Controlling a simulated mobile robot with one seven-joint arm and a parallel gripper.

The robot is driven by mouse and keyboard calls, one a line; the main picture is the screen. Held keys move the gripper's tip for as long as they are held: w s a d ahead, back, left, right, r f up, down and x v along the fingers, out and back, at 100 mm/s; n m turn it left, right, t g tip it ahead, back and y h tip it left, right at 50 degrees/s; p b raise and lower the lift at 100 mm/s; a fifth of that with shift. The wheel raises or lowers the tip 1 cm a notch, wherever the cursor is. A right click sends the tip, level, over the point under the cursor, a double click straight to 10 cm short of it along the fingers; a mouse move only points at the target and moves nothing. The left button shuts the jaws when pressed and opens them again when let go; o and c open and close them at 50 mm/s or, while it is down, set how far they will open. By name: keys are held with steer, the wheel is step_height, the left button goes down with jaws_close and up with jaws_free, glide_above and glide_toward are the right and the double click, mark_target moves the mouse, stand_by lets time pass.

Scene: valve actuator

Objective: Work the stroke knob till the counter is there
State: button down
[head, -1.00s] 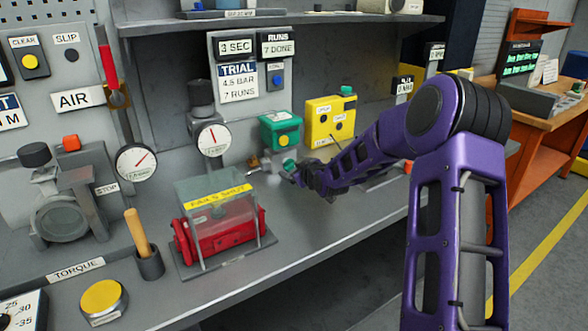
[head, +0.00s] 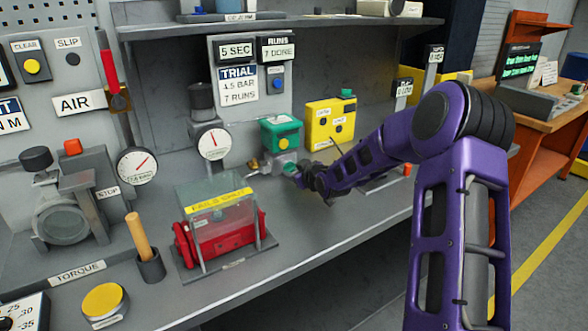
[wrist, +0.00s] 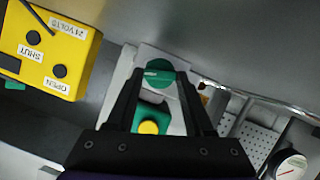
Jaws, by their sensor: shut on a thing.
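The green knob (head: 289,168) is on the small grey block below a green box with a yellow button (head: 283,143). It also shows in the wrist view (wrist: 158,72) between the fingertips. My gripper (wrist: 160,78) is shut on the knob; in the head view my gripper (head: 300,176) reaches it from the right and partly hides it. A display (head: 236,50) on the upright panel reads 5 SEC. The display beside it (head: 278,48), labelled RUNS, reads 7 DONE. The TRIAL card (head: 238,85) below seems to read 4.5 BAR, 7 RUNS.
A yellow box (head: 330,123) with black buttons, labelled OPEN and SHUT in the wrist view, stands close right of the knob. A clear-covered red actuator (head: 220,225) with a yellow label stands front left. A dial gauge (head: 214,143) is behind it. The front bench edge is mostly free.

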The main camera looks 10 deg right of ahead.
steer(key=shift+d+r+m+g+y+p, duration=0.3)
steer(key=shift+m+p, duration=0.4)
steer(key=shift+p, duration=0.55)
steer(key=shift+a+f+m+y+p, duration=0.15)
steer(key=shift+f+m+y+p, duration=0.15)
steer(key=shift+m+y+p, duration=0.3)
steer(key=shift+c, duration=1.4)
jaws_free()
steer(key=p+v, duration=0.2)
steer(key=v, duration=1.5)
steer(key=shift+r, duration=0.35)
